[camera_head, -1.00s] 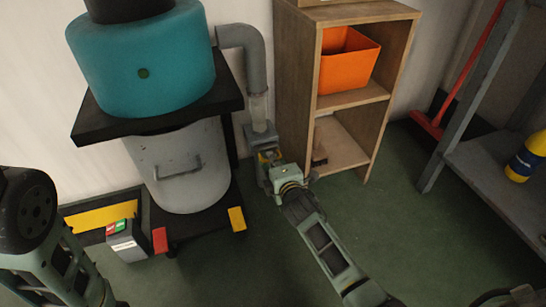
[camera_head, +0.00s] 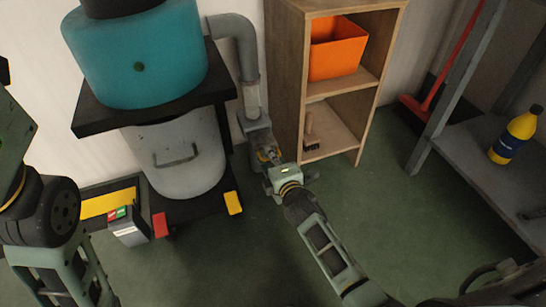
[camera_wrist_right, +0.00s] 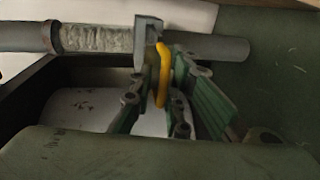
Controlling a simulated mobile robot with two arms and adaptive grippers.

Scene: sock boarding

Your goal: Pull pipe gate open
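The pipe gate is a grey fitting (camera_head: 256,130) at the lower end of the grey pipe (camera_head: 252,95), left of the wooden shelf. In the right wrist view its grey plate (camera_wrist_right: 148,42) crosses the pipe and a yellow handle (camera_wrist_right: 164,75) hangs beside it. My right gripper (camera_head: 268,156) is at the gate, low beside the shelf. In the right wrist view its green fingers (camera_wrist_right: 161,92) stand apart on either side of the yellow handle. Contact with the handle is unclear. My left arm shows at the left edge, but its fingers are not visible.
A teal drum (camera_head: 140,55) stands over a grey bucket with a handle (camera_head: 178,165), left of the pipe. The wooden shelf (camera_head: 285,75) holds an orange bin (camera_head: 335,50) and a brush (camera_head: 311,140). A grey bench (camera_head: 480,165) with a yellow bottle (camera_head: 515,135) stands right. Green floor is clear between.

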